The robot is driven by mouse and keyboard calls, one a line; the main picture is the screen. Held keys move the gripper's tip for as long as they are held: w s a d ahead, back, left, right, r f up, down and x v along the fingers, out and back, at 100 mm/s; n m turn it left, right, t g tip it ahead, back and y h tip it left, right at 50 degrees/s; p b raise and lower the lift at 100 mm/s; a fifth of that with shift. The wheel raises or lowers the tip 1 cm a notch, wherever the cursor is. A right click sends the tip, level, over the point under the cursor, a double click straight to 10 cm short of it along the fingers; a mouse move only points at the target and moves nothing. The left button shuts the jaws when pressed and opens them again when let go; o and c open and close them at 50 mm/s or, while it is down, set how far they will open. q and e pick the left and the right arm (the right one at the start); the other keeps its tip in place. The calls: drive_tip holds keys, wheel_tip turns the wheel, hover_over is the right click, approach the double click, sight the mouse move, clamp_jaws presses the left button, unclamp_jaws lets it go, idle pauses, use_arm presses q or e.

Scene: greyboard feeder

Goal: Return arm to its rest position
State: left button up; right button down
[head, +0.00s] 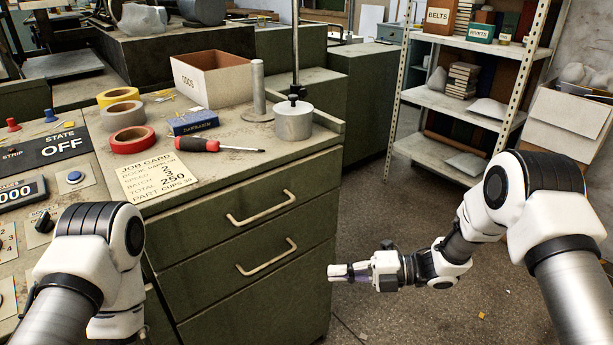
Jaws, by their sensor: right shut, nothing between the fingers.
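My right arm comes in from the right. Its gripper (343,272) is shut and empty, out in front of the right side of the green drawer cabinet (290,305) and below the level of its top. My left arm (95,255) shows at the lower left, bent beside the control panel. Its gripper is outside the picture.
The cabinet top holds a job card (156,176), tape rolls (131,139), a screwdriver (205,144), a blue box (193,122), an ODDS box (212,78) and a metal cylinder (293,121). Two drawer handles (262,208) stick out.

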drive_tip(key=s+d+f+m+t+h, duration=0.2)
drive_tip(key=s+f+m+h, duration=0.2)
drive_tip(key=s+f+m, duration=0.35)
drive_tip(key=s+d+f+m+t+h, duration=0.1)
drive_tip(key=s+f+m+t+h, duration=0.2)
drive_tip(key=f+m, duration=0.6)
drive_tip(key=s+d+f+m+g+h, duration=0.3)
drive_tip(key=s+d+f+m+h, duration=0.3)
drive_tip(key=s, duration=0.4)
drive_tip(key=s+d+m+g+h, duration=0.35)
drive_tip(key=s+d+m, duration=0.35)
drive_tip(key=s+m, duration=0.3)
wheel_tip(320, 180, up, 15)
drive_tip(key=s+p, duration=0.1)
drive_tip(key=p, duration=1.4)
drive_tip(key=shift+d+r+m+g, duration=0.15)
drive_tip(key=shift+r+m+g, duration=0.05)
drive_tip(key=shift+m+g, duration=0.15)
